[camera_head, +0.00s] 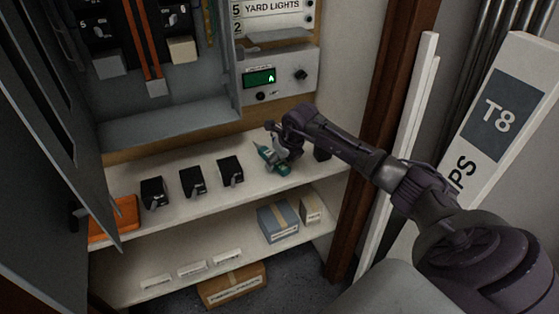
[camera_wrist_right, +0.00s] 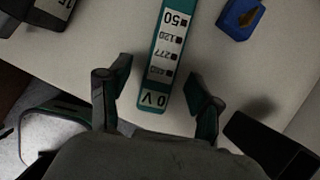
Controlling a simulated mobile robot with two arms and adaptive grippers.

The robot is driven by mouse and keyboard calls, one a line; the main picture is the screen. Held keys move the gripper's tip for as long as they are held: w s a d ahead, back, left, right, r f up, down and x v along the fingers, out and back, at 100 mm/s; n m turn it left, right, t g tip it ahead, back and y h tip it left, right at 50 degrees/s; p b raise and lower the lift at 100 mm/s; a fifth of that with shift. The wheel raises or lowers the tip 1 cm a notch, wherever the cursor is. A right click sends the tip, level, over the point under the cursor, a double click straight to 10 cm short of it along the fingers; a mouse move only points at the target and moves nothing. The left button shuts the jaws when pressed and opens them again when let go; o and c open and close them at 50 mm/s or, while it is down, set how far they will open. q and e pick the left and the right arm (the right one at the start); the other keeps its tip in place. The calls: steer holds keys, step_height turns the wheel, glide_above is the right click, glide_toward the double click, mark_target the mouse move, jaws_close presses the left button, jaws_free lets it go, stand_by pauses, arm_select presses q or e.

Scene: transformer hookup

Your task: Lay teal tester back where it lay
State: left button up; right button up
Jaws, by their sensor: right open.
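The teal tester (camera_head: 274,161) lies on the white upper shelf (camera_head: 217,200), towards its right end. In the right wrist view the tester (camera_wrist_right: 166,50) shows its white label with printed voltages. My right gripper (camera_head: 281,148) is over it, partly covering it in the head view. In the wrist view the open fingers of this gripper (camera_wrist_right: 157,88) stand on either side of the tester's near end, with gaps to both sides. My left gripper is not in view.
Several black devices (camera_head: 193,182) stand in a row left of the tester. A black block (camera_head: 321,153) stands at its right. An orange item (camera_head: 115,218) lies at the shelf's left end. A blue object (camera_wrist_right: 240,18) lies near the tester. Boxes (camera_head: 278,222) stand on the lower shelf.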

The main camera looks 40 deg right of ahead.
steer(key=v, duration=1.2)
steer(key=a+r+t+y, duration=0.25)
steer(key=a+y, duration=0.85)
steer(key=a, duration=1.3)
step_height(320, 180, up, 8)
steer(key=s+a+m+t+y, duration=0.2)
steer(key=a+m+t, duration=0.1)
steer(key=m+t, duration=0.7)
steer(key=s+d+f+m+g+h, duration=0.1)
steer(key=s+d+f+m+h, duration=0.2)
steer(key=d+f+m+h, duration=0.55)
steer(key=s+d+f+m+g+h, duration=0.1)
steer(key=s+d+f+m+h, duration=0.35)
steer(key=m, duration=0.75)
steer(key=s+a+f+m+g, duration=0.25)
steer(key=s+f+g, duration=0.35)
steer(key=s+f, duration=0.3)
steer(key=s+a+f+m+g, duration=0.1)
steer(key=s+a+f+g, duration=0.4)
steer(key=s, duration=0.5)
step_height(320, 180, down, 26)
steer(key=s+d+g+p, duration=0.1)
steer(key=s+g+p, duration=0.1)
steer(key=s+d+f+g+p, duration=0.1)
steer(key=s+d+f, duration=0.2)
steer(key=s+f, duration=1)
steer(key=s, duration=0.3)
steer(key=shift+s+p, duration=0.15)
steer(key=shift+p, duration=0.15)
